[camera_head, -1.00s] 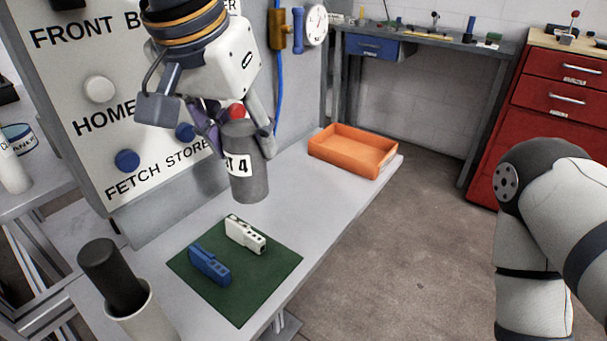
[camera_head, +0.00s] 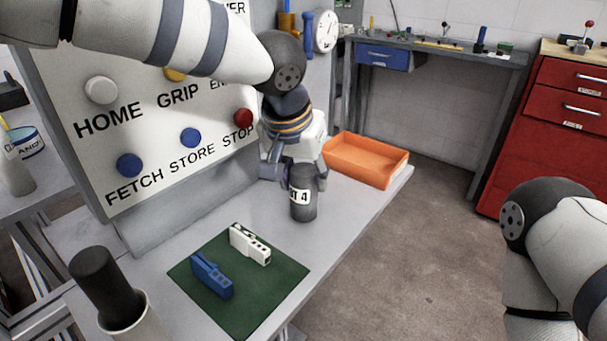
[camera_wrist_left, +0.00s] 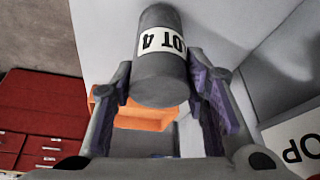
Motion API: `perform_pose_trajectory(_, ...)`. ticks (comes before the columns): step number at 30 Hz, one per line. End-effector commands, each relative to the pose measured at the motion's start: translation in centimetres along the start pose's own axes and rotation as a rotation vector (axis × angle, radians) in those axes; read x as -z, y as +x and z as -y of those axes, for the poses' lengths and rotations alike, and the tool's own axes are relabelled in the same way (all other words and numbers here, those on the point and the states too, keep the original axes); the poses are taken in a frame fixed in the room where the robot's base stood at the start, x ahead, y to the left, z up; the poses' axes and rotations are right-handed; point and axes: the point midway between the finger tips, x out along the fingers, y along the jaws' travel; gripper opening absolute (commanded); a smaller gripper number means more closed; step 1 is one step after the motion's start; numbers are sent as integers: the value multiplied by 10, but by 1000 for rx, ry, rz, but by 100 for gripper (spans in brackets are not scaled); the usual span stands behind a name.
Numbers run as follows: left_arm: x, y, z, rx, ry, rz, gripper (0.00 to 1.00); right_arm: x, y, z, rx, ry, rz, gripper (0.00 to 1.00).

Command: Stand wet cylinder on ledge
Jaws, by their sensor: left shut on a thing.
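A dark grey cylinder (camera_head: 303,207) with a white label ending in "OT 4" is upright at the ledge (camera_head: 345,203), a pale grey top below the button panel. Its base is at or just above the ledge; I cannot tell if it touches. My left gripper (camera_head: 298,178) is shut on its upper part. In the left wrist view the cylinder (camera_wrist_left: 160,77) sits between the two purple-padded fingers (camera_wrist_left: 162,85). No wetness can be made out. My right gripper is out of view; only part of my right arm shows.
An orange tray (camera_head: 367,172) stands just right of the cylinder. A green mat (camera_head: 246,306) holds a white block (camera_head: 250,244) and a blue block (camera_head: 211,276). A black cylinder (camera_head: 97,278) stands in a pale cup (camera_head: 143,325). The button panel (camera_head: 130,120) rises behind.

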Motion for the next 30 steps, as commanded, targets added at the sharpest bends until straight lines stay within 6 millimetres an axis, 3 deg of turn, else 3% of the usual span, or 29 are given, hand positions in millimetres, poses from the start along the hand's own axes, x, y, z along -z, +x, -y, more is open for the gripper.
perform_pose_trajectory(5,0,2,0,0,0,-1,0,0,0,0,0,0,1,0)
perform_pose_trajectory(6,-2,3,0,0,0,1,43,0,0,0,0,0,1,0)
perform_pose_trajectory(9,-2,3,0,0,0,1,61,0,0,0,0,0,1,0)
perform_pose_trajectory(17,-1,2,0,0,0,1,61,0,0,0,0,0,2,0)
perform_pose_trajectory(20,0,-6,0,0,-1,-1,61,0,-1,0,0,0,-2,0)
perform_pose_trajectory(30,1,-94,0,0,-1,-4,61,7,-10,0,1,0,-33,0)
